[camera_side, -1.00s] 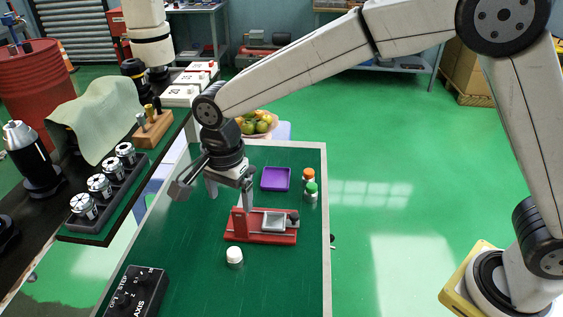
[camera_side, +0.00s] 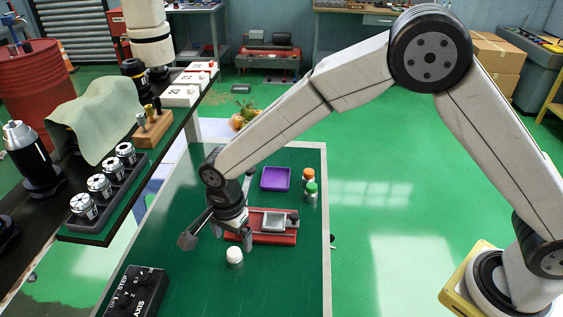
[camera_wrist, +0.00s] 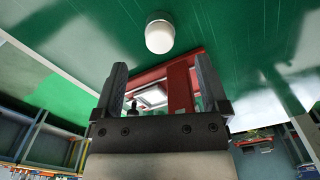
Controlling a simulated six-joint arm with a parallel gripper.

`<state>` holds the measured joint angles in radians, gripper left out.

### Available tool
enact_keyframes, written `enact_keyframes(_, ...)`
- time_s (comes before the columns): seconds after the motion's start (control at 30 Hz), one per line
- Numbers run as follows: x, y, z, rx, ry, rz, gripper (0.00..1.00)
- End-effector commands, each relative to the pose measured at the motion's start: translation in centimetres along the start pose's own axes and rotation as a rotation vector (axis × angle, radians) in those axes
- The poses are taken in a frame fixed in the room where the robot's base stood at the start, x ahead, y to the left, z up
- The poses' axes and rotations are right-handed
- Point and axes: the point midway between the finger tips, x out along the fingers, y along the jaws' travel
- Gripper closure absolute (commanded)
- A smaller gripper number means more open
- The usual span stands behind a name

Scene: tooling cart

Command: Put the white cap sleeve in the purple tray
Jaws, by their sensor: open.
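The white cap sleeve (camera_side: 235,257) stands upright on the green cart top, just in front of the red vise-like fixture. In the wrist view the white cap sleeve (camera_wrist: 159,35) is ahead of the fingertips and centred between them. The purple tray (camera_side: 275,179) lies behind the red fixture and looks empty. My gripper (camera_side: 232,240) is behind and a little above the sleeve, apart from it. In the wrist view my gripper (camera_wrist: 160,75) has its two fingers spread with nothing between them.
The red fixture (camera_side: 270,238) with a grey pan-like part lies close to my gripper. An orange-capped bottle (camera_side: 308,177) and a green-capped bottle (camera_side: 311,190) stand right of the tray. A black control box (camera_side: 137,292) lies front left.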

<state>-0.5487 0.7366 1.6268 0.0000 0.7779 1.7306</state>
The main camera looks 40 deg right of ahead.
Motion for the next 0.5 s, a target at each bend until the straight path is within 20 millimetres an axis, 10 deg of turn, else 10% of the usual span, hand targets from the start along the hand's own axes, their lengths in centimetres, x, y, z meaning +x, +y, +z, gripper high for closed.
enact_keyframes(0.5, 2.2, 0.0, 0.1, 0.000, 0.000, 0.002, 0.06)
